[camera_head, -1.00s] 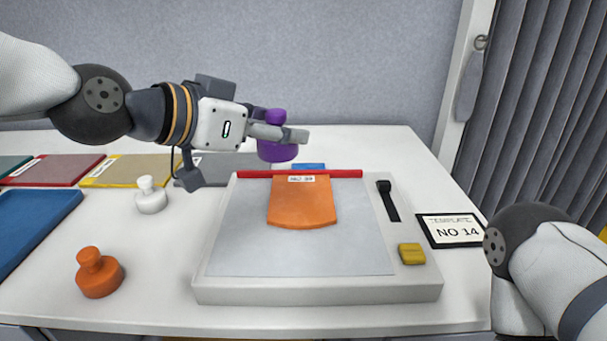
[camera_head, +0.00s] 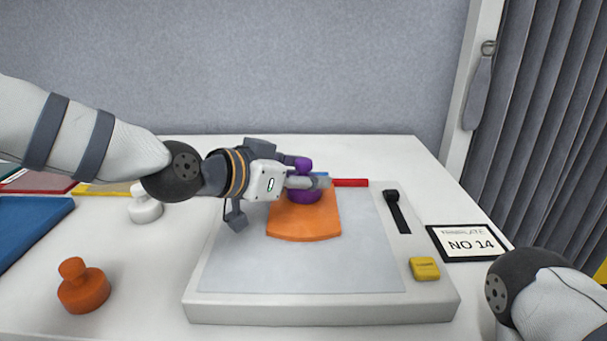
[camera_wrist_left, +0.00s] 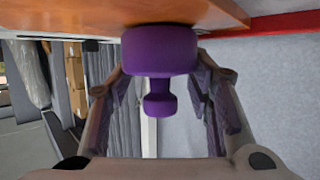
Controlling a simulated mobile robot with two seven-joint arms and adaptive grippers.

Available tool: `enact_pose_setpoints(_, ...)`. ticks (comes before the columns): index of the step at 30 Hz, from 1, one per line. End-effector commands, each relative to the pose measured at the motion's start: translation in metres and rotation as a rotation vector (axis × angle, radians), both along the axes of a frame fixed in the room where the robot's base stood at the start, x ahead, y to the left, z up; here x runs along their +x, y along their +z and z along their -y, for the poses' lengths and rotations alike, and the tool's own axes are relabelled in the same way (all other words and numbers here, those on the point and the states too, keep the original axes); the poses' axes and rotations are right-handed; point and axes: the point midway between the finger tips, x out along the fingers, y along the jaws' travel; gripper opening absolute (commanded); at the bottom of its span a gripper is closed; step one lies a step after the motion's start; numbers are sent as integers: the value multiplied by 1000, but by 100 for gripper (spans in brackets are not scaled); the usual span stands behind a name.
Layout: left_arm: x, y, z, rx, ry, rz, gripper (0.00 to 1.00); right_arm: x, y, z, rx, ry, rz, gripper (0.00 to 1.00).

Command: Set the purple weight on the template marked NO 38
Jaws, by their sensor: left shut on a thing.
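The purple weight (camera_head: 303,195) stands upright over the upper part of the orange template (camera_head: 303,226), on the grey board. My left gripper (camera_head: 318,182) is shut on the weight, its fingers reaching across the knob. The left wrist view shows the weight (camera_wrist_left: 160,52) between the two fingers (camera_wrist_left: 160,95), its base at or very near the orange surface (camera_wrist_left: 100,14); I cannot tell if it touches. The template's white label is hidden behind the weight and gripper, so its number cannot be read now. My right gripper is out of view; only part of that arm shows.
The board carries a red bar (camera_head: 350,183), a black strap-like piece (camera_head: 397,211) and a yellow block (camera_head: 425,268). A framed NO 14 card (camera_head: 468,243) lies to the right. An orange weight (camera_head: 82,286) and a white weight (camera_head: 145,206) stand left of the board.

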Motion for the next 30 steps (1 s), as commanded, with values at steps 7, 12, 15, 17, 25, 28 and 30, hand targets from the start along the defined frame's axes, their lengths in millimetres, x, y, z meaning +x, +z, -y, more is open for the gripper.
enact_pose_setpoints(7,0,-2,0,1,0,-1,67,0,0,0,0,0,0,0)
enact_pose_setpoints(12,0,-3,0,0,0,-1,67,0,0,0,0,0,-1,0)
enact_pose_setpoints(15,0,0,0,0,0,0,67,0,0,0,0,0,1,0)
enact_pose_setpoints(17,-3,4,-3,0,1,0,67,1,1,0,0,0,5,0)
enact_pose_setpoints(25,-46,35,-45,-2,2,9,67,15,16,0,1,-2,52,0)
enact_pose_setpoints(28,-62,43,-60,-2,0,9,67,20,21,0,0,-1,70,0)
enact_pose_setpoints(30,-70,47,-69,-1,2,8,67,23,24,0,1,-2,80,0)
